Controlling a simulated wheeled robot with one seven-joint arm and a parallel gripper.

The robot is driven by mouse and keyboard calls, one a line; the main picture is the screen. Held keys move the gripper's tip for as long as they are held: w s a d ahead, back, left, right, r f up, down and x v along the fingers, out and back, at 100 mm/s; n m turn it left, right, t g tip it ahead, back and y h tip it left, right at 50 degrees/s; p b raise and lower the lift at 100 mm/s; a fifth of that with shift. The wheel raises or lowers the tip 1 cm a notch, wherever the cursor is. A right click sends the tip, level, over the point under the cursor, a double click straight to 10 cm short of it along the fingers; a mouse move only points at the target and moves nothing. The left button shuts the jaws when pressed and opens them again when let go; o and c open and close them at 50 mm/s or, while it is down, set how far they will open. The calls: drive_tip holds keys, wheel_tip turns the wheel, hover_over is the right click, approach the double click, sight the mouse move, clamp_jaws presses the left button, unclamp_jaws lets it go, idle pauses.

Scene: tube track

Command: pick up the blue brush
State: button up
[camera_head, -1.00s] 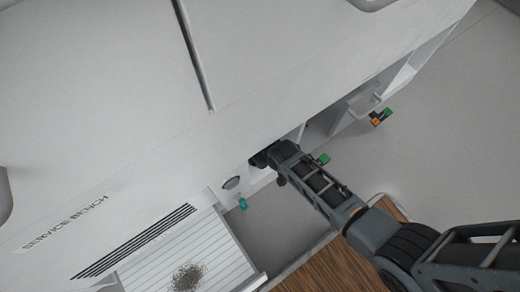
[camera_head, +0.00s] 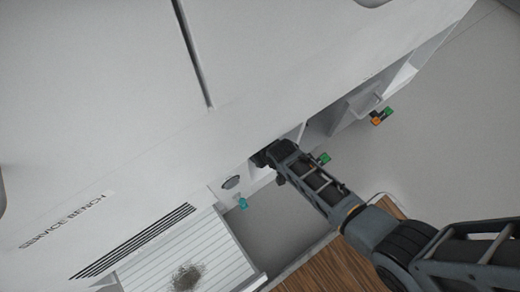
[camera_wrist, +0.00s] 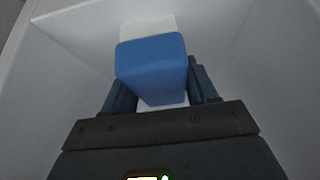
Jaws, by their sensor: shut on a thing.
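The blue brush (camera_wrist: 152,66) shows in the wrist view as a blue block with a pale white part (camera_wrist: 148,27) at its far end. My gripper (camera_wrist: 162,88) is shut on the blue block, with a dark finger on each side of it. White walls surround the brush and gripper. In the head view my gripper (camera_head: 262,158) is at the front edge of the white service bench, mostly hidden under it, and the brush is not visible there.
The service bench (camera_head: 120,110) overhangs my arm. A teal piece (camera_head: 243,203) and a green piece (camera_head: 323,159) sit near the arm. An orange and green piece (camera_head: 381,117) is at the right. A ribbed tray (camera_head: 210,250) with a dark speckled pile (camera_head: 187,277) is lower left.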

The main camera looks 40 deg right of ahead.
drive_tip(key=shift+r+p, duration=0.45)
drive_tip(key=s+p, duration=0.4)
drive_tip(key=s, duration=1.4)
drive_tip(key=shift+f, duration=0.15)
